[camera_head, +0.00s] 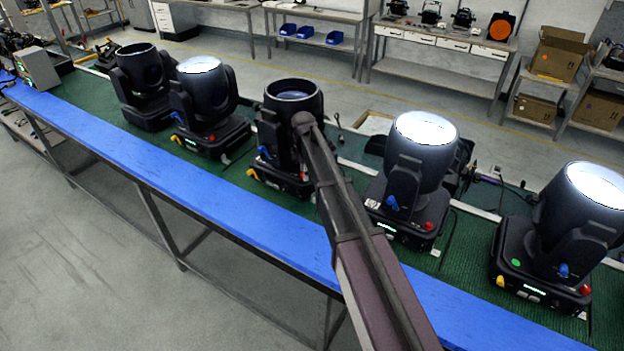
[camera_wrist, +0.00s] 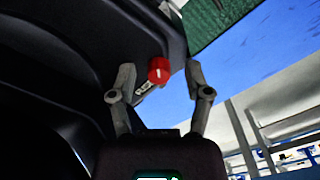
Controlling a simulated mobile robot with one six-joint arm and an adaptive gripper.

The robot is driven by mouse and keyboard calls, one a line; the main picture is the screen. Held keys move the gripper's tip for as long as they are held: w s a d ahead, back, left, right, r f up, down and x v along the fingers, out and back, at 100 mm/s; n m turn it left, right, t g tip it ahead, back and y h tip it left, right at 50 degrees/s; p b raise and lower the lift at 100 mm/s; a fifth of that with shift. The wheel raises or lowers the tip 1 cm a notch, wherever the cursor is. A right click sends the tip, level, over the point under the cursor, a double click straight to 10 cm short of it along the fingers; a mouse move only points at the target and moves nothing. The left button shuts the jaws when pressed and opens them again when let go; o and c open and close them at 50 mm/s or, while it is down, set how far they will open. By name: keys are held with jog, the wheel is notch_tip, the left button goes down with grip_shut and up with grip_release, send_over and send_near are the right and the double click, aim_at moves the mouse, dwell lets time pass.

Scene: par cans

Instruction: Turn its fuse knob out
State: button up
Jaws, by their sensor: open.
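The middle par can (camera_head: 292,102) is a black moving-head lamp with a dark lens, standing on the bench. A small red knob (camera_head: 304,177) shows low on its base, beside my arm. In the wrist view a red round fuse knob (camera_wrist: 158,70) with a white mark sits on the edge of the black housing (camera_wrist: 110,40). My gripper (camera_wrist: 160,72) is open, with one finger on each side of the knob in the picture. I cannot tell how far off the knob is in depth. In the head view my gripper is hidden behind my arm.
Two lit par cans (camera_head: 420,150) stand on the right, one lit can (camera_head: 205,95) and one dark can (camera_head: 143,85) on the left. The bench has a green mat (camera_head: 240,180) and a blue front edge (camera_head: 200,200). Open floor lies in front.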

jog(key=shift+n, duration=0.4)
jog(key=shift+r+n+p, duration=0.3)
jog(key=shift+r+p, duration=0.05)
notch_tip(320, 180, up, 12)
jog(key=p, duration=1.2)
jog(key=s+d+f+m+b, duration=0.5)
jog(key=s+m, duration=0.1)
jog(key=s, duration=0.2)
jog(key=s+d+f+m+b, duration=0.5)
jog(key=s+f+m+b, duration=0.1)
jog(key=s, duration=0.3)
jog(key=s+d+f+m+b, duration=0.5)
jog(key=s+m, duration=0.2)
jog(key=s, duration=0.1)
jog(key=shift+s+d+f, duration=0.1)
jog(key=shift+s+f, duration=0.1)
jog(key=shift+s, duration=0.15)
jog(key=shift+s+d+f+m+b, duration=0.25)
jog(key=shift+s+f+m+b, duration=0.1)
jog(key=shift+s+m+b, duration=0.35)
jog(key=shift+s+d+f+m, duration=0.35)
jog(key=shift+s+m, duration=0.25)
